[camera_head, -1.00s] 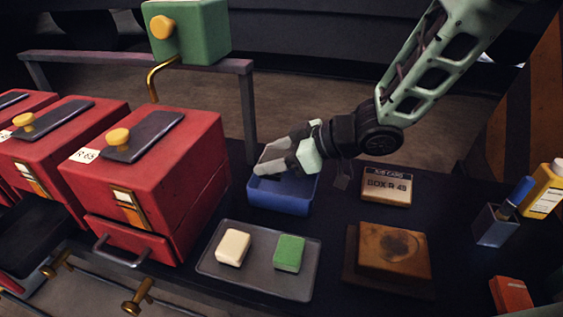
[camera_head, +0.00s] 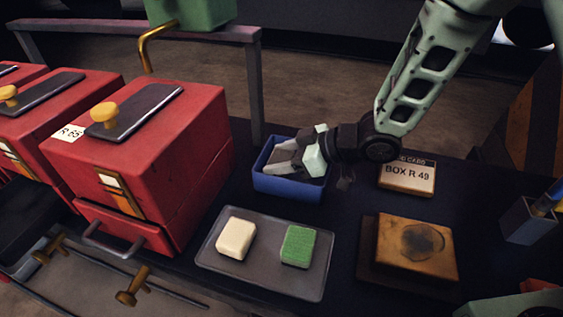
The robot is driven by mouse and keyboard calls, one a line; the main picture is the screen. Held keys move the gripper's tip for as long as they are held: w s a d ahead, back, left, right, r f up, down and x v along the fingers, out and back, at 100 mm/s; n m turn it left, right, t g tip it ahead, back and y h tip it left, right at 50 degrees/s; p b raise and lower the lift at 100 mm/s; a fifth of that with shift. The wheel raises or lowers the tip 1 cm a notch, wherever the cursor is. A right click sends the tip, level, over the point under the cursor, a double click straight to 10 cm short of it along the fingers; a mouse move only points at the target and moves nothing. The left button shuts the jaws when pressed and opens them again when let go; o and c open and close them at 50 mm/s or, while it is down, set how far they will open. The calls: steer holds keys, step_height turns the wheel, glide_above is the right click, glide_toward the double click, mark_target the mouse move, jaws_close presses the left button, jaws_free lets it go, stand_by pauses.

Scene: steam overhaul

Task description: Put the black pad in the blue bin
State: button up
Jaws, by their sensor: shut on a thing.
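The blue bin (camera_head: 290,187) stands on the dark bench, behind the grey tray. My gripper (camera_head: 285,163) is at the bin's opening, its pale fingers reaching in over the right side. It is shut on the black pad, which is mostly hidden between the fingers and hard to make out against the bin's dark inside. A cream pad (camera_head: 236,239) and a green pad (camera_head: 299,246) lie apart on the grey tray (camera_head: 265,279). No black pad shows on the tray.
Red boxes (camera_head: 150,150) with yellow knobs stand at left. A grey post (camera_head: 254,90) rises behind the bin. A "BOX R 49" sign (camera_head: 407,178), a stained brown block (camera_head: 415,246) and a grey holder (camera_head: 528,222) are at right.

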steer(key=shift+f, duration=0.3)
steer(key=shift+f, duration=0.1)
steer(key=shift+f, duration=0.15)
steer(key=o, duration=1.1)
steer(key=shift+c, duration=0.2)
